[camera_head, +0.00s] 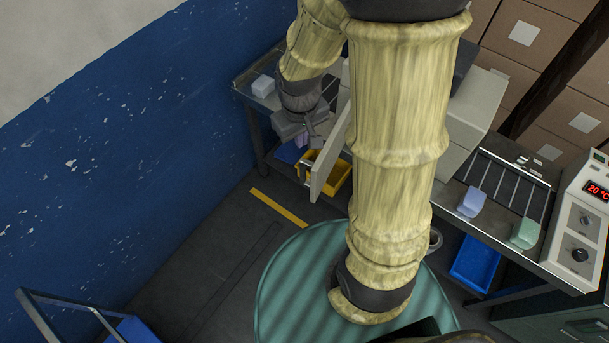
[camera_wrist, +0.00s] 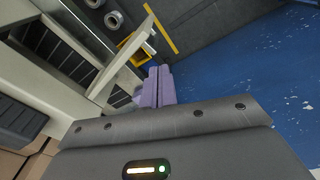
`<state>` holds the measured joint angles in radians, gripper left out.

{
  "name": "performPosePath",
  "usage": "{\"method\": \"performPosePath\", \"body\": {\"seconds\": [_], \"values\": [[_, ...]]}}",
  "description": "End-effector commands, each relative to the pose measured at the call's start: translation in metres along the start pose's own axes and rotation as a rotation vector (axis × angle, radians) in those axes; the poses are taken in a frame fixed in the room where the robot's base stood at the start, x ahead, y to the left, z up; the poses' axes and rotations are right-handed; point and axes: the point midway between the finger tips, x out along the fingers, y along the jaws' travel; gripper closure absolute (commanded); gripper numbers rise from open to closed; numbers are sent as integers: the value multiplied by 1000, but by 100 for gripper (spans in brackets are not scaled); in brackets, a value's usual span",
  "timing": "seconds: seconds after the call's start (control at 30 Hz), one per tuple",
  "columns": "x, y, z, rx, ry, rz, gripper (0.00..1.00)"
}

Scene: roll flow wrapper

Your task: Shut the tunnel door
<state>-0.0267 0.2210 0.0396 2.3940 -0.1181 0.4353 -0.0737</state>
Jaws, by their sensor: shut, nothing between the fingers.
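The tunnel door is a pale panel (camera_head: 328,152) standing swung out from the pale tunnel housing (camera_head: 478,108). Part of the housing is hidden behind my arm. In the wrist view the door (camera_wrist: 122,52) shows as a narrow, nearly edge-on panel left of the fingers. My gripper (camera_head: 306,139) is at the left side of the door, over the left part of the conveyor bench. Its purple fingers (camera_wrist: 159,70) are together with nothing between them. I cannot tell whether they touch the door.
A white block (camera_head: 263,86) lies on the bench's left end. Lilac (camera_head: 471,202) and green (camera_head: 525,233) blocks sit on the right belt, beside a control box (camera_head: 583,222) reading 20 °C. Yellow (camera_head: 343,178) and blue (camera_head: 474,264) bins are below. A blue wall (camera_head: 120,140) bounds the left.

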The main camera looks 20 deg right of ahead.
Motion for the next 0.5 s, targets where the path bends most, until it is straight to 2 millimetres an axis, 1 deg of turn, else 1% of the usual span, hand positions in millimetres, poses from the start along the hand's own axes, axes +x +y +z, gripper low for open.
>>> {"method": "performPosePath", "body": {"seconds": [0.03, 0.17, 0.3, 0.4, 0.5], "values": [[16, -2, -10, -58, -38, 0, 100], [50, -6, -32, -214, -121, 1, 100], [91, -12, -51, -377, -208, -3, 100], [117, -16, -60, -474, -258, -7, 100], [135, -19, -66, -539, -290, -10, 100]]}}
